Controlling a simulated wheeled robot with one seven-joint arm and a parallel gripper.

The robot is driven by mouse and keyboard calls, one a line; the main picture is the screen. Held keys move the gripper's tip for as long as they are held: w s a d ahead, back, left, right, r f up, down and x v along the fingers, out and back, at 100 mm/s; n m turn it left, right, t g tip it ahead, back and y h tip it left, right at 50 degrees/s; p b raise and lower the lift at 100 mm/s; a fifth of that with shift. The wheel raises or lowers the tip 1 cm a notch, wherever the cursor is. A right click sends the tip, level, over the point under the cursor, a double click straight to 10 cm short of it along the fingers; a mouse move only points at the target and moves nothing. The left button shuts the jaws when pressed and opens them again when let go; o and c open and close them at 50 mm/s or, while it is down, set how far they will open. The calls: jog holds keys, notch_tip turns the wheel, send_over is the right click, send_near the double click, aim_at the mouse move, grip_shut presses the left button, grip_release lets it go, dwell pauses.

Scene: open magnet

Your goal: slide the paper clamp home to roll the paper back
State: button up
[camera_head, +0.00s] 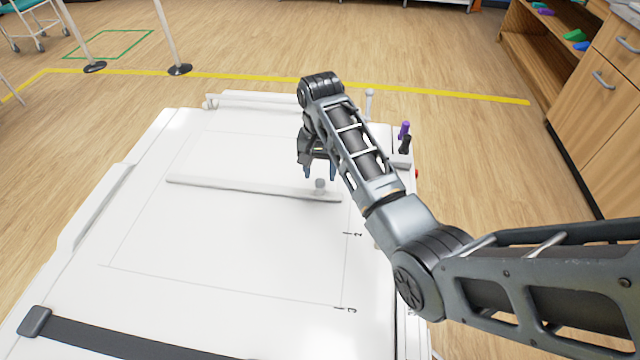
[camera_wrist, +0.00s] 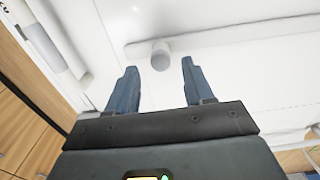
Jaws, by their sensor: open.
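The paper clamp (camera_head: 240,186) is a long pale bar lying across the white table top, with a small grey knob (camera_head: 320,185) near its right end. In the wrist view the bar (camera_wrist: 230,36) runs across the top and the knob (camera_wrist: 160,56) stands just beyond the fingertips, between their lines. My gripper (camera_head: 319,172) is open and empty, with its blue fingers (camera_wrist: 157,78) pointing at the knob. I cannot tell whether a finger touches it. The paper (camera_head: 240,235) shows as a faintly outlined white sheet area under and in front of the bar.
The white table (camera_head: 90,270) has printed marks along its right side and a dark strap (camera_head: 120,340) at the front. A rail (camera_head: 260,99) runs along the back edge. Purple and black handles (camera_head: 405,137) stand at the right edge, near my arm. A wooden cabinet (camera_head: 600,90) stands at the right.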

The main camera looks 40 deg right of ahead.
aim_at(320, 182)
notch_tip(320, 182, down, 6)
jog(key=shift+r, duration=0.1)
dwell(0.4)
grip_shut()
dwell(0.5)
